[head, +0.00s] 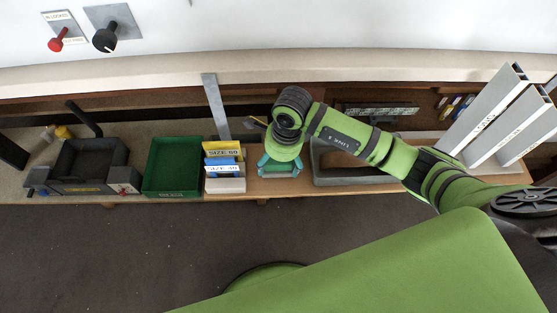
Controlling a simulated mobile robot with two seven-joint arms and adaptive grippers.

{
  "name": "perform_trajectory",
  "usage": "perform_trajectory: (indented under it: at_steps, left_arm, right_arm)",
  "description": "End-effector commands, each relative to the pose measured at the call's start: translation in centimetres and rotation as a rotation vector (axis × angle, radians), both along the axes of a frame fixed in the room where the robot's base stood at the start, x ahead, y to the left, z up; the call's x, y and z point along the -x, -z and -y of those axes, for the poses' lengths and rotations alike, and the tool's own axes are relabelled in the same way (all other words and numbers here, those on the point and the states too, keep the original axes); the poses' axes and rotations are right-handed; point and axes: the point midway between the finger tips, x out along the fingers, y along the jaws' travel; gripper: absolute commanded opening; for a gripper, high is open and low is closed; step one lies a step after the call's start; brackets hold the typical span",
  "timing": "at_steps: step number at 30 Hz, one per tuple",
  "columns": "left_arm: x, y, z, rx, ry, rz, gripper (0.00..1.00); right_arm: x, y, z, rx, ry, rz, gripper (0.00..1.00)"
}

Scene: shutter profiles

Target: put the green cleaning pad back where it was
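My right gripper (281,171) points down at the bench, between the size boxes and a grey frame, with its wrist covering most of it from above. Teal-green parts show on both sides below the wrist, with a pale patch between them. I cannot tell whether these are fingers, the green cleaning pad or a holder. The pad cannot be made out for certain anywhere. My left gripper is not in view.
A dark green tray (173,167), boxes marked SIZE (225,169) and a grey vice-like device (88,165) stand left of the gripper. A grey frame (335,176) lies right of it. Grey profiles (482,112) lean at the far right. An upright grey strip (215,105) stands behind.

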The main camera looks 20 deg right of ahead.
Motion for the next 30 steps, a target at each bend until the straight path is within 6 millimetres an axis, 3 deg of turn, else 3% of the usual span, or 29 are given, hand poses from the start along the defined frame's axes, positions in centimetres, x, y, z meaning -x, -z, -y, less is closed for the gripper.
perform_trajectory:
  at_steps: [12,24,30]
  left_arm:
    - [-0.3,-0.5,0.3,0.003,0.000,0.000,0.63]
    - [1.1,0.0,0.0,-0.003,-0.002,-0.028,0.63]
    - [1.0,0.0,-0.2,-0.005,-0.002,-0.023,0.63]
  right_arm:
    - [0.0,-0.6,0.0,0.000,0.001,0.000,0.87]
    - [0.2,-8.6,1.0,0.001,0.000,0.006,0.87]
    - [0.4,-11.4,1.3,0.001,0.000,0.002,0.87]
